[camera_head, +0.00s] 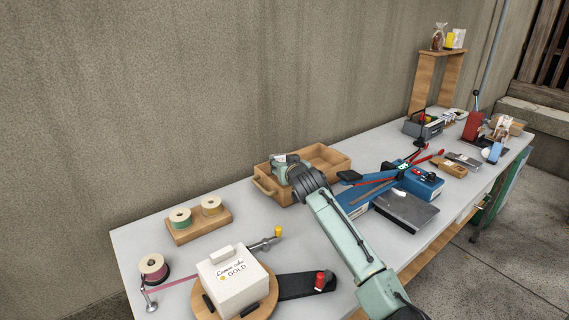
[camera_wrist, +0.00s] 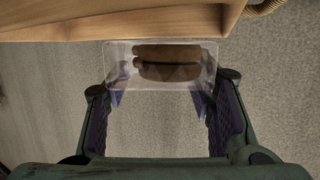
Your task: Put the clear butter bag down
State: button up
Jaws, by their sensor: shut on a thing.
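The clear butter bag (camera_wrist: 122,58) shows in the wrist view as a see-through pouch with brown, biscuit-like pieces inside. My gripper (camera_wrist: 164,92) is shut on it, with a finger at each side and the bag at the fingertips. In the head view my gripper (camera_head: 287,170) is at the wooden tray (camera_head: 325,152), over its left part. The bag cannot be made out there, as my wrist covers that spot. The tray's wooden edge (camera_wrist: 120,22) runs along the top of the wrist view, close to the bag.
A rope handle (camera_wrist: 264,6) is at the tray's end. Right of my arm are a blue sealer (camera_head: 355,197) and a dark flat plate (camera_head: 405,209). A spool rack (camera_head: 198,224) and white cake box (camera_head: 232,283) stand at left. Bare tabletop lies between rack and tray.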

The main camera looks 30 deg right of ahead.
jog(key=shift+f, duration=0.1)
jog(key=shift+f, duration=0.35)
jog(key=o, duration=0.8)
jog(key=shift+r, duration=0.1)
jog(key=shift+r, duration=0.3)
jog(key=b+v, duration=0.3)
jog(key=v, duration=0.9)
jog(key=shift+f, duration=0.1)
